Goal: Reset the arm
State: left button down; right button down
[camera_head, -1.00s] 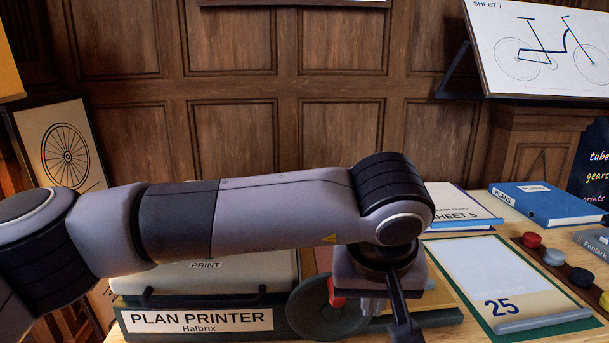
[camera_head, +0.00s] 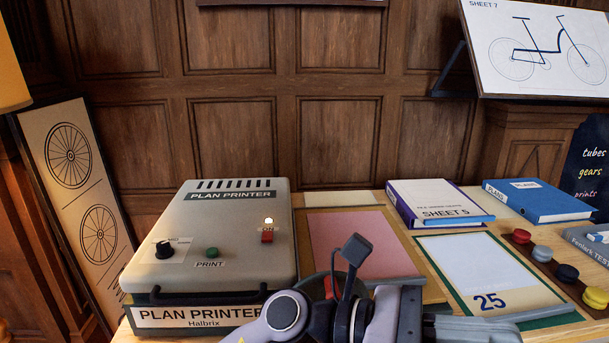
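My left arm has its wrist low at the bottom centre of the head view, in front of the desk items. The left gripper (camera_head: 475,331) lies along the bottom edge, pointing right; its fingers are partly cut off, so I cannot tell whether it is open or shut. A dark bracket on the wrist stands up in front of the pink sheet. My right gripper is not in view. The grey plan printer (camera_head: 230,230) stands left of the wrist. Its red switch (camera_head: 267,236) has a glowing lamp (camera_head: 269,221) above it, and a green print button (camera_head: 212,252) is beside it.
A pink sheet board (camera_head: 365,240), the Sheet 5 box (camera_head: 438,202), a blue plans binder (camera_head: 535,200) and board 25 (camera_head: 490,265) cover the desk. A rail with several coloured knobs (camera_head: 567,273) is at the right. The space above the desk is clear.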

pick_arm(q)
jog(key=w+a+f+n+t+h+p, duration=0.15)
jog(key=w+a+n+t, duration=0.3)
jog(key=n+t, duration=0.5)
jog(key=w+a+n+t+h, duration=0.2)
jog(key=w+a+n+t, duration=0.4)
jog(key=n, duration=0.6)
jog(key=w+a+f+n+t+y+p, duration=0.1)
jog(key=a+f+n+t+y, duration=0.35)
jog(key=n, duration=0.35)
jog(key=w+a+f+n+t+y, duration=0.25)
jog(key=f+n+t+y, duration=0.25)
jog(key=n, duration=0.3)
jog(key=s+a+f+n+g+y+p, duration=0.2)
jog(key=s+a+f+n+y, duration=0.2)
jog(key=a+f+n+y, duration=0.55)
jog(key=s+a+f+n+g, duration=0.2)
jog(key=s+a+f+n, duration=0.1)
jog(key=s+a+f, duration=0.2)
jog(key=s+a+f+n+g+y, duration=0.1)
jog(key=s+a+f+n+g, duration=0.2)
jog(key=s+f, duration=0.4)
notch_tip(320, 180, down, 3)
jog(key=shift+s+a+f+n+g, duration=0.15)
jog(key=shift+a+n+g, duration=0.15)
jog(key=shift+a+n, duration=0.55)
jog(key=shift+y, duration=0.25)
